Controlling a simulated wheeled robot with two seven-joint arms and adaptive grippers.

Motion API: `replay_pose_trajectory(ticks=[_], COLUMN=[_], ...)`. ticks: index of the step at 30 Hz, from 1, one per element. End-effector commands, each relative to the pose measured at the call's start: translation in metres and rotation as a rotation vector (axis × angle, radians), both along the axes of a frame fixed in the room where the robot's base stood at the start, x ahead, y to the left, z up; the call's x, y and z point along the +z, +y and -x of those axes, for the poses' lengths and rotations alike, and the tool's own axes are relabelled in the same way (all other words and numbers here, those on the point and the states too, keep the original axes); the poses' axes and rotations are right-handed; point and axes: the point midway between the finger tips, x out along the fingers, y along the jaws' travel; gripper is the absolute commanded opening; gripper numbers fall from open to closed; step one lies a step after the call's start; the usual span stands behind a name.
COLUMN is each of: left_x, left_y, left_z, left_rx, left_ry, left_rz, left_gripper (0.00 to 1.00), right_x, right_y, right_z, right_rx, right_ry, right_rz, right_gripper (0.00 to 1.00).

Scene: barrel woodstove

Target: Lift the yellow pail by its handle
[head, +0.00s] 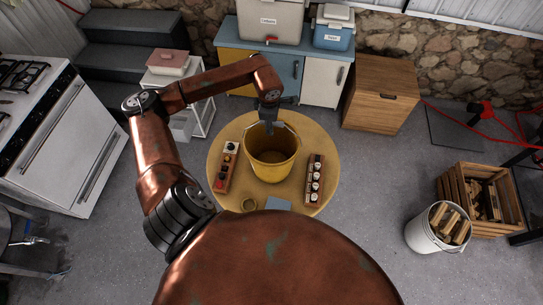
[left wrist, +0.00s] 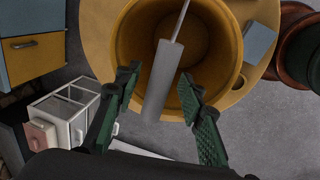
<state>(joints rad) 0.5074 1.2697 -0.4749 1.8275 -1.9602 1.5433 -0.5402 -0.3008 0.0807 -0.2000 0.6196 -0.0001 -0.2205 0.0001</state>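The yellow pail (head: 270,172) stands upright on the round yellow table (head: 218,160). It looks empty inside, and its open top also shows in the left wrist view (left wrist: 230,50). Its handle has a grey cylindrical grip (left wrist: 163,80) on a thin wire, raised over the pail's opening. My left gripper (head: 268,125) is above the far rim of the pail. In the left wrist view my left gripper (left wrist: 160,82) is open, with one green-padded finger on each side of the grip and visible gaps between. My right gripper is in neither view.
A wooden rack with knobs (head: 226,168) lies left of the pail, and a rack of small jars (head: 314,178) lies right of it. A grey-blue flat piece (head: 278,203) is at the near edge. A white bucket of firewood (head: 424,237) stands on the floor at right.

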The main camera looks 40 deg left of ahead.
Motion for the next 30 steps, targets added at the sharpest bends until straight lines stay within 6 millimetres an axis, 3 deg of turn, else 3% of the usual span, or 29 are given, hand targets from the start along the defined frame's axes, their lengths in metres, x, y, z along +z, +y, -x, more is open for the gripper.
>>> replay_pose_trajectory(ticks=[4, 20, 30], left_x=[0.0003, 0.0001, 0.0002], left_y=[-0.0001, 0.0003, 0.0006], left_z=[-0.0001, 0.0003, 0.0002], left_rx=[0.0, 0.0, 0.001], left_ry=[0.0, 0.0, 0.0], left_rz=[0.0, -0.001, -0.001], left_gripper=[0.36, 0.0, 0.0], right_x=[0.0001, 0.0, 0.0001], right_y=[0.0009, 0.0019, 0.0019], right_z=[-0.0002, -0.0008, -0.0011], right_rx=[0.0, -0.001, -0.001], right_ry=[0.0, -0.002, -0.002], right_rz=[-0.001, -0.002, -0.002], right_gripper=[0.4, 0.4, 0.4])
